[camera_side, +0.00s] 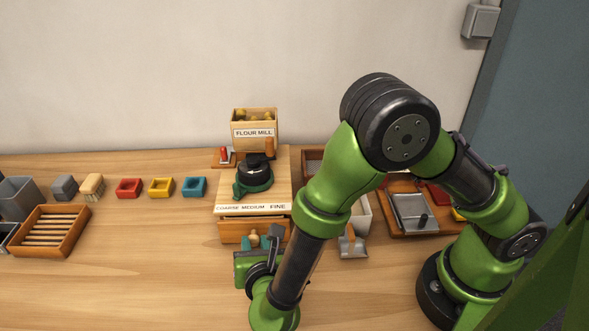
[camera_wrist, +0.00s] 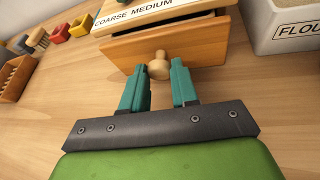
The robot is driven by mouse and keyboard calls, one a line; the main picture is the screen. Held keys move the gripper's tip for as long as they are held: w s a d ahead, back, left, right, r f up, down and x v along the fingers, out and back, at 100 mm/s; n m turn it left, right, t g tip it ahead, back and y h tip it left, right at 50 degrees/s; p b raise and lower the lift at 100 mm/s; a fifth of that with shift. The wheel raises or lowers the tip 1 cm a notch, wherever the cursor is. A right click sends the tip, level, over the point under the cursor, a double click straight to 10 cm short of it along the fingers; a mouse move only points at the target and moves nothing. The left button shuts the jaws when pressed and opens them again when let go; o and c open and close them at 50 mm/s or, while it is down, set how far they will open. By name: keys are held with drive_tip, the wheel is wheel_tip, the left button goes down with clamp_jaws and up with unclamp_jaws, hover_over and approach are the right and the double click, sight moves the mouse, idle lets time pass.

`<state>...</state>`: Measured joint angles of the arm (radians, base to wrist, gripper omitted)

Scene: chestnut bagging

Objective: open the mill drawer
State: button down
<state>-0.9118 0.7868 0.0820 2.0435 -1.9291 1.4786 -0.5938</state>
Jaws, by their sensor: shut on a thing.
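The flour mill (camera_side: 254,132) stands at the middle of the table against the back, with a strip reading COARSE MEDIUM FINE on its front edge. Below that strip is the wooden drawer front (camera_side: 235,228), also in the wrist view (camera_wrist: 205,48). A dark line shows above the drawer front; I cannot tell how far out the drawer stands. My gripper (camera_wrist: 159,78) has its teal fingers on either side of the round wooden drawer knob (camera_wrist: 158,66) and is shut on it.
A white bin (camera_wrist: 280,35) and a scoop (camera_side: 352,246) stand right of the drawer. Red (camera_side: 129,188), yellow (camera_side: 161,187) and blue (camera_side: 194,187) small trays and a slatted wooden box (camera_side: 76,248) are at the left. The table in front of the drawer is clear.

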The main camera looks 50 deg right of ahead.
drive_tip(key=s+a, duration=0.5)
drive_tip(key=shift+s+a, duration=0.3)
drive_tip(key=shift+a, duration=0.05)
drive_tip(key=c, duration=0.9)
unclamp_jaws()
drive_tip(key=shift+o, duration=0.2)
drive_tip(key=v, duration=1.6)
drive_tip(key=shift+s+r, duration=0.25)
drive_tip(key=shift+s, duration=0.05)
drive_tip(key=shift+a, duration=0.15)
